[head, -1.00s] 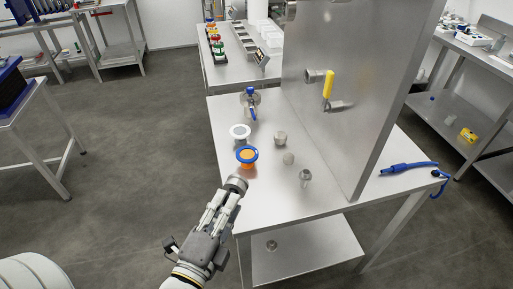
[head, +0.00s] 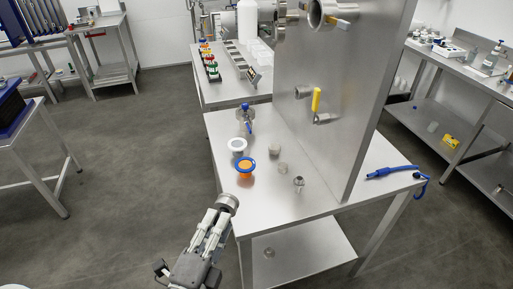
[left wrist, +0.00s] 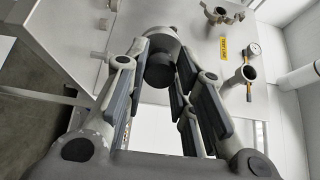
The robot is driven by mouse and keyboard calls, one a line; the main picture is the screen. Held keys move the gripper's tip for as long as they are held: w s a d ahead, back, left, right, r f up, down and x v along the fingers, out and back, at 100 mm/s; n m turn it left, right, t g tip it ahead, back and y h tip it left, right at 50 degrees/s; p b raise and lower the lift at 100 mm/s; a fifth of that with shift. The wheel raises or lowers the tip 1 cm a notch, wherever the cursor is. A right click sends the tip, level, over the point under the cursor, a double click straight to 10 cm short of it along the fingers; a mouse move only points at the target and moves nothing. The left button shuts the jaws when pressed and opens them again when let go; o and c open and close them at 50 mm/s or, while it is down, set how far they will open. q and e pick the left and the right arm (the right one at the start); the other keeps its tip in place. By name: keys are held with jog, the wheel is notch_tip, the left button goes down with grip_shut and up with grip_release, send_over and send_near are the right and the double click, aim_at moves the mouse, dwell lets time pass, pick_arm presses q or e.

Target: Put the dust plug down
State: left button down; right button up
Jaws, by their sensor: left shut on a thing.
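The dust plug (head: 228,201), a short grey metal-looking cylinder, is held at the fingertips of my left gripper (head: 221,212) at the near left edge of the table (head: 262,203). In the left wrist view the plug (left wrist: 160,70) sits between the two fingers, its dark round end facing the camera. I cannot tell whether it touches the table. My right gripper is not in view.
A blue-rimmed orange fitting (head: 245,168) and a white-rimmed one (head: 237,146) stand just beyond the plug. Small metal parts, including one near the panel (head: 298,184), lie to the right.

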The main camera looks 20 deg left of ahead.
pick_arm(q)
notch_tip(320, 180, up, 16)
jog(key=r+p, duration=0.1)
jog(key=p, duration=1.5)
jog(key=f+m+g+h, duration=0.1)
jog(key=m+g+h, duration=0.1)
jog(key=s+d+f+m+g+h, duration=0.1)
jog(key=f+m+g+h, duration=0.1)
jog(key=g+h, duration=0.1)
jog(key=f+m+g+h, duration=0.1)
jog(key=m+g+h, duration=0.1)
jog(key=m, duration=0.1)
jog(key=shift+s+d+f+g+b, duration=0.15)
jog(key=shift+s+d+g+b, duration=0.15)
jog(key=shift+d+g+b, duration=0.1)
jog(key=shift+g+h, duration=0.3)
